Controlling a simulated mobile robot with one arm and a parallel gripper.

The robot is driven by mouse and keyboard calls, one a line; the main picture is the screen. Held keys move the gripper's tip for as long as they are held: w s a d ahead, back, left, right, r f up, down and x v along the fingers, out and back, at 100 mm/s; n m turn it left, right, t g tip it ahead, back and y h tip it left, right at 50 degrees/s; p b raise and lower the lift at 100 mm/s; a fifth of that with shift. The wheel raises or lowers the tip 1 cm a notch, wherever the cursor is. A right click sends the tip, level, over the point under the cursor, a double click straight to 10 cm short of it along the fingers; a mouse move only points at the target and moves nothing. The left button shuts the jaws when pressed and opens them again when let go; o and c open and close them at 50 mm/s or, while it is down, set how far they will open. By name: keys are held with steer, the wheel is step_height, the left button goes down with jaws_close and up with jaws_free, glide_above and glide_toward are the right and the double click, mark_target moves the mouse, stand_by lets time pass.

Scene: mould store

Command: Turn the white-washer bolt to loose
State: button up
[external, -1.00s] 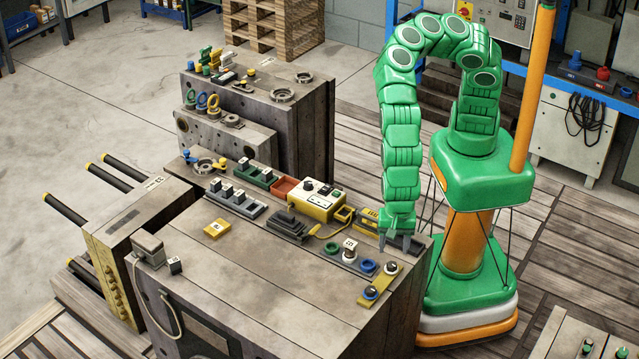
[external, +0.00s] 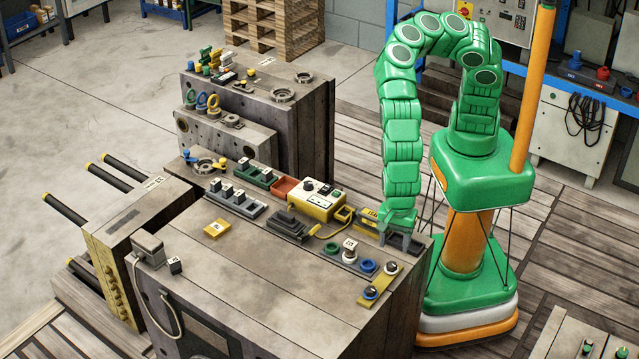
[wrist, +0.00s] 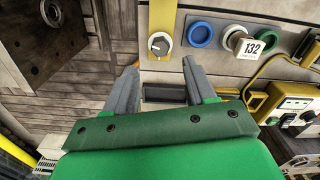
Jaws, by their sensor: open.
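The white-washer bolt (wrist: 160,44) has a dark head on a pale washer and sits on a yellow plate (wrist: 163,14). In the external view my gripper (external: 404,243) is low over the block's right edge, behind the plate and apart from the bolt.
A grey strip beside the plate carries a blue ring (wrist: 199,34) and a white knob tagged 132 (wrist: 235,40). A yellow control box (external: 318,203) with a cable stands farther left.

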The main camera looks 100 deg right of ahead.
mark_target(392, 264)
steer(key=m, duration=0.5)
steer(key=shift+r, duration=0.25)
steer(key=m, duration=0.5)
steer(key=shift+r, duration=0.15)
steer(key=m, duration=1.6)
steer(key=shift+m, duration=0.4)
steer(key=m, duration=0.9)
steer(key=shift+f+m, duration=0.25)
steer(key=shift+m, duration=0.05)
steer(key=shift+d+f, duration=0.1)
steer(key=shift+f, duration=3.85)
